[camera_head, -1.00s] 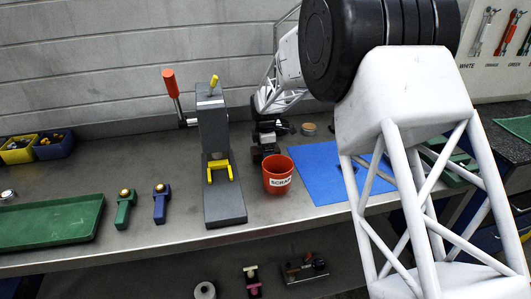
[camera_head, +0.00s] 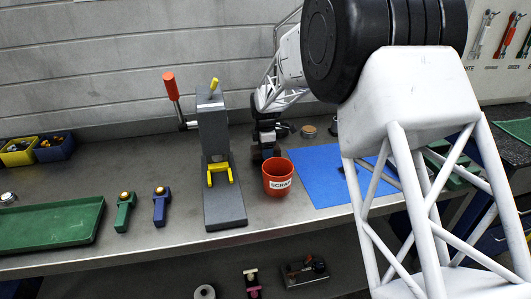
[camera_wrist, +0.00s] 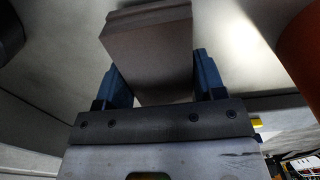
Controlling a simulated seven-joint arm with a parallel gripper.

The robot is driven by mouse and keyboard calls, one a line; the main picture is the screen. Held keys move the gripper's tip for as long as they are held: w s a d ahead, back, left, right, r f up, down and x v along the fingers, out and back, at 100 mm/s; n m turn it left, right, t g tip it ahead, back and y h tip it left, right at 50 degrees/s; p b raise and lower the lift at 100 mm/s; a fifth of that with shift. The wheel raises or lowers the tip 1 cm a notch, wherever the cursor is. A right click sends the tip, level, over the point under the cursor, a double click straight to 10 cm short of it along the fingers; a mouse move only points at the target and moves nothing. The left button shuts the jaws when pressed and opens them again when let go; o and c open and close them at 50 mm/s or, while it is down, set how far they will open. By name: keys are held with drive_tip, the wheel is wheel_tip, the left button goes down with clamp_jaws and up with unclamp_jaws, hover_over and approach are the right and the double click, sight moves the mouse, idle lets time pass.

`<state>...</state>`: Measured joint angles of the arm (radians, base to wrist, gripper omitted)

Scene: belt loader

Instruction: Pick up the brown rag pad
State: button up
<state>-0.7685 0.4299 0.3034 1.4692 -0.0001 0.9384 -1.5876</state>
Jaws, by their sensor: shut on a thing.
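My gripper (camera_wrist: 158,78) has two blue fingers and is shut on a brown-grey block-shaped pad (camera_wrist: 150,45), which fits the brown rag pad. The pad's far end sticks out past the fingertips. In the head view my gripper (camera_head: 265,148) is small and dark, low over the bench behind the red scrap cup. The pad is hard to make out there, and I cannot tell whether it touches the bench.
The red scrap cup (camera_head: 277,178) stands just in front of my gripper, and a grey press (camera_head: 214,130) with a yellow fork is to its left. A blue mat (camera_head: 318,170) lies to the right. A round tin (camera_head: 309,131) stands behind the mat.

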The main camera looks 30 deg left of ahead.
wheel_tip(320, 180, up, 8)
drive_tip(key=shift+r, duration=0.2)
idle(0.4)
drive_tip(key=shift+o, duration=1)
drive_tip(key=shift+c, duration=0.7)
drive_tip(key=shift+w+d, duration=0.3)
drive_tip(key=shift+d, duration=0.2)
drive_tip(key=w+d, duration=0.4)
drive_tip(key=d, duration=0.6)
drive_tip(key=w+d+f, duration=0.1)
drive_tip(key=w+d, duration=0.3)
drive_tip(key=d, duration=0.5)
drive_tip(key=w+d, duration=0.4)
drive_tip(key=d, duration=0.6)
drive_tip(key=shift+w+d+f, duration=0.15)
drive_tip(key=shift+d+f, duration=0.2)
drive_tip(key=shift+f, duration=0.05)
